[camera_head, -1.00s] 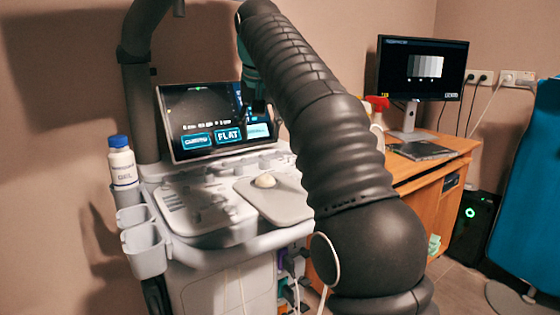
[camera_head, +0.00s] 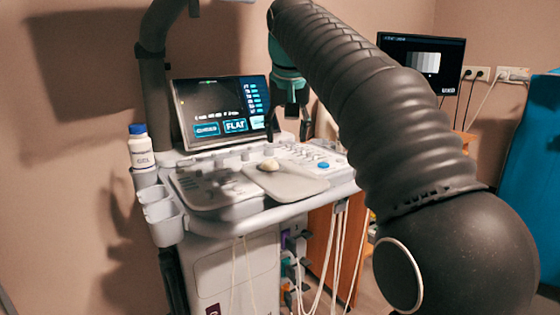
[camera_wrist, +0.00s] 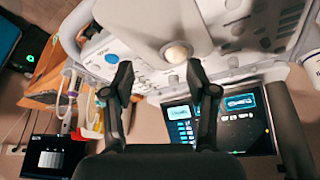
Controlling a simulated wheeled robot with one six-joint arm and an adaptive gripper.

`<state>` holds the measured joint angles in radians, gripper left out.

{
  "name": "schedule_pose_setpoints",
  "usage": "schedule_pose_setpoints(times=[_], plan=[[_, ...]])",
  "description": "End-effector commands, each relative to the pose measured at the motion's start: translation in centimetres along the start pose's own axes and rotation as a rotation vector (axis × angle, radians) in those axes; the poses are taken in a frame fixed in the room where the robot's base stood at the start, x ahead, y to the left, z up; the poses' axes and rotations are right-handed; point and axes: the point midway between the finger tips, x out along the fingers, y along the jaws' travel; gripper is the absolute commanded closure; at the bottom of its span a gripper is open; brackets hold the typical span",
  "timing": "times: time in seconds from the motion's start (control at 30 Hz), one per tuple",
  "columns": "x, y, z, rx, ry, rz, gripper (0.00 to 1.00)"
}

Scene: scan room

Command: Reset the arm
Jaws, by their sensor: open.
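My arm, in a dark ribbed sleeve, crosses the head view from the lower right to the top middle. My gripper (camera_head: 289,122) hangs below its far end, in front of the right edge of the ultrasound machine's screen (camera_head: 215,108). In the wrist view my gripper (camera_wrist: 158,78) shows two dark fingers set apart with nothing between them. The machine's control panel (camera_head: 225,190) with its pale trackball (camera_head: 268,165) lies below and in front of the gripper. The trackball also shows in the wrist view (camera_wrist: 176,53), beyond the fingertips.
A white gel bottle (camera_head: 140,148) with a blue cap stands at the machine's left, above grey holder cups (camera_head: 160,215). Cables (camera_head: 335,260) hang at its right. A monitor (camera_head: 422,72) stands behind my arm. A blue surface (camera_head: 530,185) is at the right edge.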

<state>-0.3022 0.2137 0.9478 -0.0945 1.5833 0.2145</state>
Motion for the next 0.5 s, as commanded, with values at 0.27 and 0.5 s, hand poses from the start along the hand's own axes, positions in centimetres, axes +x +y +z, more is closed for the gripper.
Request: schedule_pose_setpoints(times=[0.27, 0.5], plan=[[-0.1, 4.3, 6.3, 0.006, 0.018, 0.001, 0.42], [1.7, 7.8, 14.4, 0.015, 0.037, 0.004, 0.42]])
